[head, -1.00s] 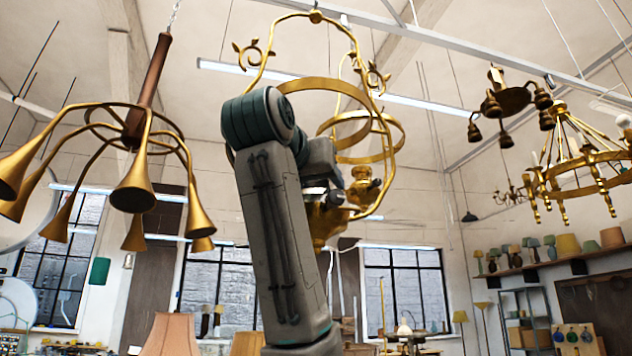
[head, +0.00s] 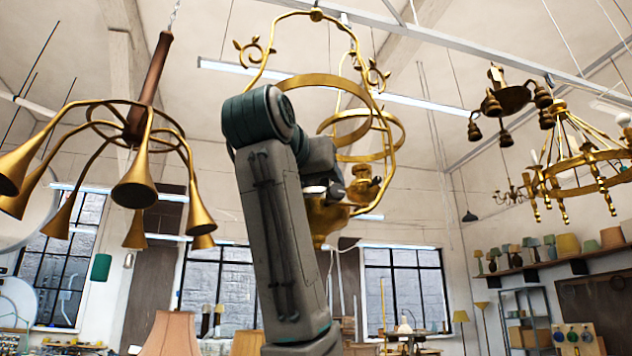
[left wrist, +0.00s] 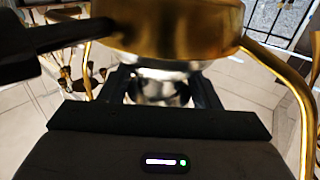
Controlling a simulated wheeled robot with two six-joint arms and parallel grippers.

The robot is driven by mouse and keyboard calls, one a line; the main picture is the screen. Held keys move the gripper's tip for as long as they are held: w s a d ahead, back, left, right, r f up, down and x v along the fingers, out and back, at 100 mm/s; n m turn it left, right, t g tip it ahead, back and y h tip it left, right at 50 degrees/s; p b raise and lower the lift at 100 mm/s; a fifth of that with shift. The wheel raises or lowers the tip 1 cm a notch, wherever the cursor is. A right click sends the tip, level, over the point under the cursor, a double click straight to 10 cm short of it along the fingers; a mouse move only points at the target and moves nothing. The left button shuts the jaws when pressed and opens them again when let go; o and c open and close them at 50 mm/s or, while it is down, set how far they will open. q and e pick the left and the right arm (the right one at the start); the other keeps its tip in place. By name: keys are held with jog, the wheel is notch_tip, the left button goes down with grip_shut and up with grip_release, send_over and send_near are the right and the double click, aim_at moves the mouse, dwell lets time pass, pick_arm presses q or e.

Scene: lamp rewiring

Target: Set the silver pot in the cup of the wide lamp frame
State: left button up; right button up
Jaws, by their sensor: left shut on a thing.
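The lamp frame (head: 393,190) is a tall gold hanging frame with curved side bars, rings and leaf scrolls, in the middle of the head view. Its gold lower body (head: 325,222) is partly hidden behind my left arm. In the left wrist view, the silver pot (left wrist: 158,92) sits between the two dark fingers of my left gripper (left wrist: 162,78), which is shut on it. A large gold rounded part (left wrist: 180,30) lies just beyond and above the pot in that view. Whether the pot touches it or sits in the cup cannot be told. My right gripper is not in view.
A brown-stemmed chandelier with gold horns (head: 133,190) hangs at the left. A gold ring chandelier (head: 585,172) and a small dark one (head: 507,98) hang at the right. A curved gold bar (left wrist: 295,95) runs close beside the gripper in the wrist view.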

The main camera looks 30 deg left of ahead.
pick_arm(q)
jog(key=o, duration=1.2)
jog(key=shift+o, duration=0.2)
jog(key=b+v, duration=0.9)
jog(key=v, duration=0.2)
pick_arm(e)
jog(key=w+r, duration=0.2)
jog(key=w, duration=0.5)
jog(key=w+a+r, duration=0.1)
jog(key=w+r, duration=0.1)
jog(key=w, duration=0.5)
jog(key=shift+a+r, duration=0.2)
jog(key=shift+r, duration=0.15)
pick_arm(q)
jog(key=shift+w, duration=0.1)
